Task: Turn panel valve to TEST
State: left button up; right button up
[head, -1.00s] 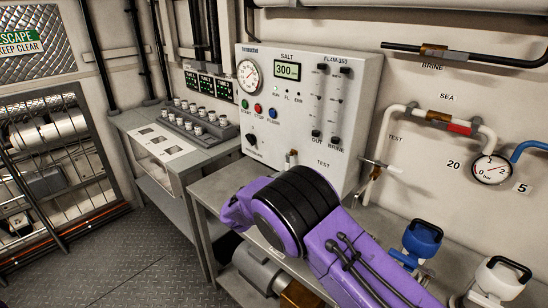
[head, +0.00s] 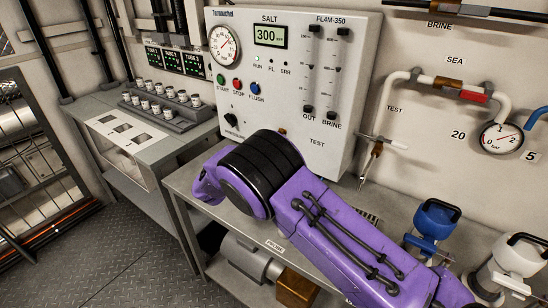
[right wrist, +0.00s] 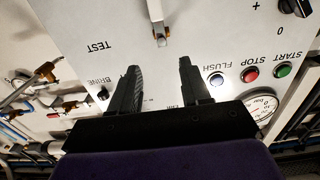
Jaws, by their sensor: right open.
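The white control panel (head: 352,97) carries a printed TEST label (head: 316,142). It fills much of the right wrist view (right wrist: 75,15), where TEST reads upside down. A pale lever with a metal tip (right wrist: 156,18), apparently the panel valve, stands off the panel just beyond the fingertips. It lies in line with the gap between the fingers, not between them. In the head view only a small brass bit (head: 282,131) shows above my purple right arm. My right gripper (right wrist: 159,68) is open and empty, its fingers towards the panel; my arm hides it in the head view. My left gripper is out of view.
A grey bench (head: 340,199) runs below the panel. A pipe valve with a metal spout (head: 375,148) sticks out right of it. Blue-handled (head: 437,217) and white (head: 517,254) fittings stand further right. Left is a side table with a cup rack (head: 172,113).

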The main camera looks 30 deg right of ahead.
notch_tip(320, 180, down, 7)
jog(key=b, duration=0.5)
jog(key=p+x, duration=0.1)
jog(key=x, duration=1)
jog(key=shift+w+a+r, duration=0.1)
jog(key=shift+w+a, duration=0.05)
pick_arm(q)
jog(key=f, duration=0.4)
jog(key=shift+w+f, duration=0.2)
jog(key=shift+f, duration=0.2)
pick_arm(e)
grip_shut()
